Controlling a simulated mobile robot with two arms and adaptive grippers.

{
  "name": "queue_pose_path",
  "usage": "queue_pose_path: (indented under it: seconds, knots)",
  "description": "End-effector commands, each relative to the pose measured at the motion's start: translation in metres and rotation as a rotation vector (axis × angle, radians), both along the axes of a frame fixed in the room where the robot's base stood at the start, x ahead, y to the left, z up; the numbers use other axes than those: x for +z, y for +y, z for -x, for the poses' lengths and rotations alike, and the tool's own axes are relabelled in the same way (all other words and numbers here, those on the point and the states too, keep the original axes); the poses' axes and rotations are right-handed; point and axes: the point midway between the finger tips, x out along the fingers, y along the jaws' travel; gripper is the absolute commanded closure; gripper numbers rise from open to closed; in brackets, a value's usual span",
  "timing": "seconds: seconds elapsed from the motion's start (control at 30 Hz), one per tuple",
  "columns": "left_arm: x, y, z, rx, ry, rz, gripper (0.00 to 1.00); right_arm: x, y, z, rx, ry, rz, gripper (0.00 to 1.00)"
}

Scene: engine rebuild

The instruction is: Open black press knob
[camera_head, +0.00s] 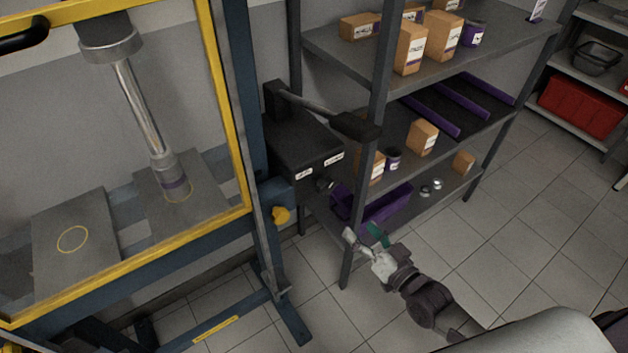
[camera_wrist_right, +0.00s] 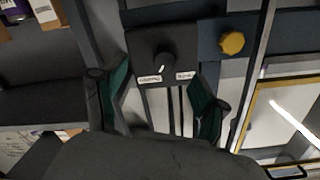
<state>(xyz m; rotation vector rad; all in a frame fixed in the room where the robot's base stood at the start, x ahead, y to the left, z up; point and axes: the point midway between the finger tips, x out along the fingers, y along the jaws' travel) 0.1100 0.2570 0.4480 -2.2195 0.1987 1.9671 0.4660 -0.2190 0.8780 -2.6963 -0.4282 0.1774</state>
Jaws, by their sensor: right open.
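The black press knob (camera_head: 325,184) is on the lower front of a dark control box (camera_head: 300,150) on the press's right side. In the right wrist view the knob (camera_wrist_right: 162,62) has a light pointer mark and sits above two white labels, seen between and beyond my fingers. My right gripper (camera_head: 365,236) is open and empty, below and to the right of the knob, apart from it. Its two green-padded fingers (camera_wrist_right: 160,98) show in the right wrist view. My left gripper is not in view.
A yellow knob (camera_head: 281,215) sits on the blue press frame below the box. A lever with a black handle (camera_head: 355,127) reaches out above the box. A grey shelf (camera_head: 440,70) with boxes stands close behind my right gripper. The yellow-edged press guard (camera_head: 229,100) is at left.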

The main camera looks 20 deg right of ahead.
Motion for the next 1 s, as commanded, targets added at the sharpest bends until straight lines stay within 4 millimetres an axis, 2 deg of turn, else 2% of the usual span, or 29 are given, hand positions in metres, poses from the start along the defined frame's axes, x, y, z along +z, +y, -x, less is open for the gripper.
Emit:
queue_pose_path:
  seconds: [0.03,0.1,0.27,0.4,0.53,0.7,0.9,1.0]
  knots:
    - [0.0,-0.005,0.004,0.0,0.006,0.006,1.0,0.014,0.004,0.0,0.012,-0.023,-0.022,0.28]
    - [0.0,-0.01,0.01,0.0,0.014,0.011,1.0,0.025,0.006,-0.002,0.019,-0.041,-0.041,0.28]
    - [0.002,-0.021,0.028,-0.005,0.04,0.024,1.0,0.029,0.013,-0.016,0.02,-0.047,-0.047,0.28]
    - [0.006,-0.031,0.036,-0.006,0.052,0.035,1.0,0.03,0.022,-0.042,0.019,-0.049,-0.047,0.28]
    - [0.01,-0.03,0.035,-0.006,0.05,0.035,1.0,0.029,0.032,-0.069,0.02,-0.048,-0.045,0.28]
    - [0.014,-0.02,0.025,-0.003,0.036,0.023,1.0,0.028,0.043,-0.101,0.018,-0.046,-0.044,0.28]
    - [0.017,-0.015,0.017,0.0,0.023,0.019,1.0,0.026,0.051,-0.124,0.019,-0.045,-0.044,0.28]
    - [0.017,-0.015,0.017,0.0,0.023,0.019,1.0,0.026,0.054,-0.129,0.02,-0.044,-0.044,0.28]
